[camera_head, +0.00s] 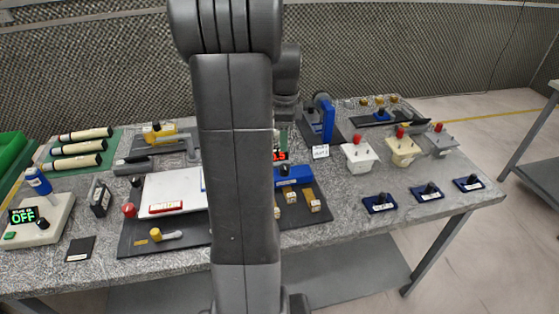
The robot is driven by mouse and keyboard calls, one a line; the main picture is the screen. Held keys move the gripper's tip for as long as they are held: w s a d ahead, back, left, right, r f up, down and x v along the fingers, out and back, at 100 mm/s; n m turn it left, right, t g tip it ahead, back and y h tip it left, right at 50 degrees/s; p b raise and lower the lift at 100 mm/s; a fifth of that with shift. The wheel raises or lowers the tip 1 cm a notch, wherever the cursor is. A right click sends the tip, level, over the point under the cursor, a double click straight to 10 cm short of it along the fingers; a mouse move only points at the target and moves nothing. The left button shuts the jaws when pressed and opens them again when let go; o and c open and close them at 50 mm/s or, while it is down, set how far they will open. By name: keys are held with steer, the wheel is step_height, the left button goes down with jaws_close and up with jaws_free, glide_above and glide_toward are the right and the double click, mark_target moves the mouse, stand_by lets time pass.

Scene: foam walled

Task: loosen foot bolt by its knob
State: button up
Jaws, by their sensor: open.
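Several low blue blocks with black knobs stand along the front right of the table: one at the left (379,202), one in the middle (427,191), one at the right (468,183). Their labels are too small to read, so I cannot tell which thing is the foot bolt. My gripper (284,135) points down over the middle of the table, partly hidden behind my arm. It is open, with nothing seen in it, left of and apart from the knobbed blocks.
Boxes with red knobs, white (359,156), cream (403,149) and grey (440,142), stand behind the front blue blocks. A blue-and-black device (323,118) stands near my gripper. A dark mat (138,238) with small parts lies left. My arm hides the table's middle.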

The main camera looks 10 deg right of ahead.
mark_target(284, 167)
step_height(284, 167, down, 11)
steer(key=shift+r+p, duration=0.1)
steer(key=shift+p, duration=0.2)
steer(key=c, duration=1)
